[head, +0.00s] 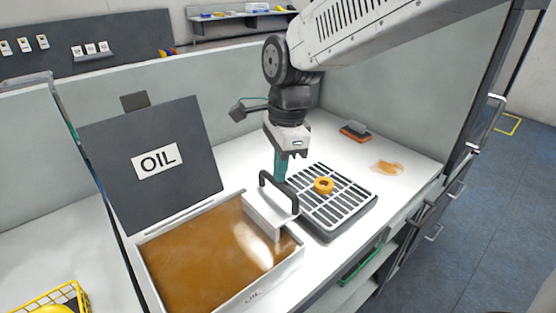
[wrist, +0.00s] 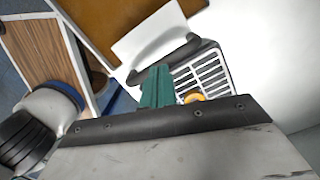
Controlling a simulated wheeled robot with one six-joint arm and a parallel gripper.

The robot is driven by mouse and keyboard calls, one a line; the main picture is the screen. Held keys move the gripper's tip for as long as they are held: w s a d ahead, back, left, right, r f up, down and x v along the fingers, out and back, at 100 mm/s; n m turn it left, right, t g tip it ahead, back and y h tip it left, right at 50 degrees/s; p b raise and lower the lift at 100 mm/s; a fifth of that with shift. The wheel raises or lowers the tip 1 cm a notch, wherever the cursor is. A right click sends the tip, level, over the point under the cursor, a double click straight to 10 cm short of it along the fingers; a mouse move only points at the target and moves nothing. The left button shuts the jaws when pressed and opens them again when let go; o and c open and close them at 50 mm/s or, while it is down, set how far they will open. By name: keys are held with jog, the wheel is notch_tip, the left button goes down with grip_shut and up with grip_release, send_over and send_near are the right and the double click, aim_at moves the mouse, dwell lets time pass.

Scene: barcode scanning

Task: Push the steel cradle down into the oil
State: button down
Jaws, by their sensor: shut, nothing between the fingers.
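The steel cradle (head: 266,216) is a pale metal piece with a dark arched handle (head: 293,197). It sits at the right end of the oil tank (head: 222,299), with its top above the brown oil (head: 200,260). In the wrist view the cradle (wrist: 142,38) and its handle (wrist: 170,55) lie just beyond my fingertips. My gripper (head: 280,181), with green fingers, is shut and empty, pointing down at the handle. Its fingertips (wrist: 160,72) are at or just above the handle; I cannot tell whether they touch. The cradle's lower part is hidden.
An orange ring (head: 323,185) lies on the draining rack (head: 345,205) right of the tank. The dark lid marked OIL (head: 195,185) stands open behind the tank. A brush (head: 355,131) and an orange smear (head: 388,167) are at the back right. A yellow basket (head: 75,297) is at lower left.

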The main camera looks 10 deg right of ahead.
jog(key=d, duration=0.1)
jog(key=d+r, duration=0.1)
jog(key=shift+w+d, duration=0.35)
notch_tip(320, 180, up, 8)
jog(key=shift+d, duration=0.4)
jog(key=shift+w+f, duration=0.1)
jog(key=shift+f, duration=0.05)
dwell(0.5)
